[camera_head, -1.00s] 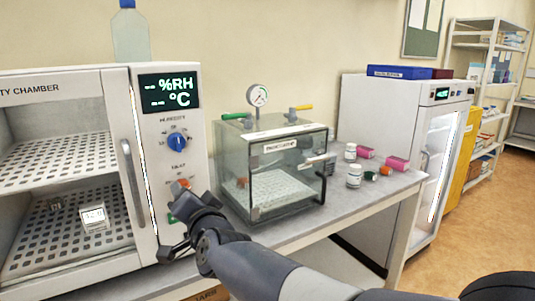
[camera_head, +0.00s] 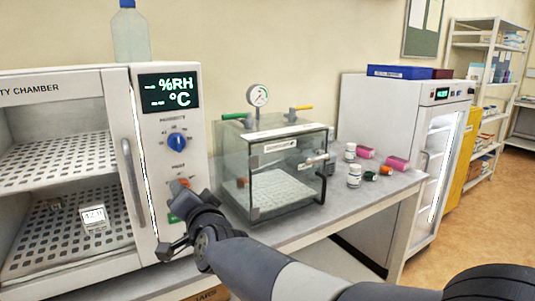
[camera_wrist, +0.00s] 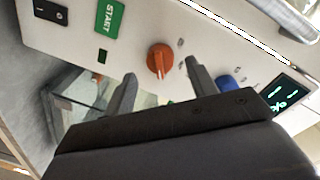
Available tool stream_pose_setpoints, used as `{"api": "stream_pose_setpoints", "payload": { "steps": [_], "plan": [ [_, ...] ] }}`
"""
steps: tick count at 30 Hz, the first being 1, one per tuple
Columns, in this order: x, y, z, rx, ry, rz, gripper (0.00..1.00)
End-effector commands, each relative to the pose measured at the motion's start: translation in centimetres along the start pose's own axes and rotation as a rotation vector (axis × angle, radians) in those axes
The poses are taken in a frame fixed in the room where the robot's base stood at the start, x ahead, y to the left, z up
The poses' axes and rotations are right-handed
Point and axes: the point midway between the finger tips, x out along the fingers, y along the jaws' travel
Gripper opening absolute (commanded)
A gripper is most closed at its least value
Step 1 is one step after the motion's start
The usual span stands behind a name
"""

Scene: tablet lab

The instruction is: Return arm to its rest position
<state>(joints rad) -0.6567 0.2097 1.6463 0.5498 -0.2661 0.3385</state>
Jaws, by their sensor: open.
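My gripper (camera_head: 172,247) is in front of the lower control panel of the white humidity chamber (camera_head: 65,88). In the wrist view my gripper (camera_wrist: 158,82) is open, with its two fingers apart and nothing between them. Beyond the fingers is the panel with an orange knob (camera_wrist: 160,60), a green START button (camera_wrist: 109,17) and a black rocker switch (camera_wrist: 51,11). A blue knob (camera_wrist: 229,86) is partly hidden by my gripper. My arm reaches in from the lower right of the head view.
A clear vacuum chamber (camera_head: 272,180) with a gauge (camera_head: 257,95) stands right of the control panel. White-capped bottles (camera_head: 354,176) and pink boxes (camera_head: 397,163) are on the bench (camera_head: 330,215). A white glass-door cabinet (camera_head: 395,120) stands farther right. Open floor lies at the right.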

Motion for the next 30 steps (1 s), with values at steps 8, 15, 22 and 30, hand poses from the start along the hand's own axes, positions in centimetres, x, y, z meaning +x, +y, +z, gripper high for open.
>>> {"api": "stream_pose_setpoints", "payload": {
  "steps": [8,15,22,30],
  "plan": [
    [2.5,-0.4,-0.3,-0.102,0.004,0.003,0.54],
    [2.4,-0.4,-0.2,-0.299,0.016,0.005,0.54],
    [2.4,-0.4,-0.1,-0.466,0.026,0.006,0.54],
    [2.4,-0.4,-0.1,-0.642,0.037,0.009,0.54]
  ]
}}
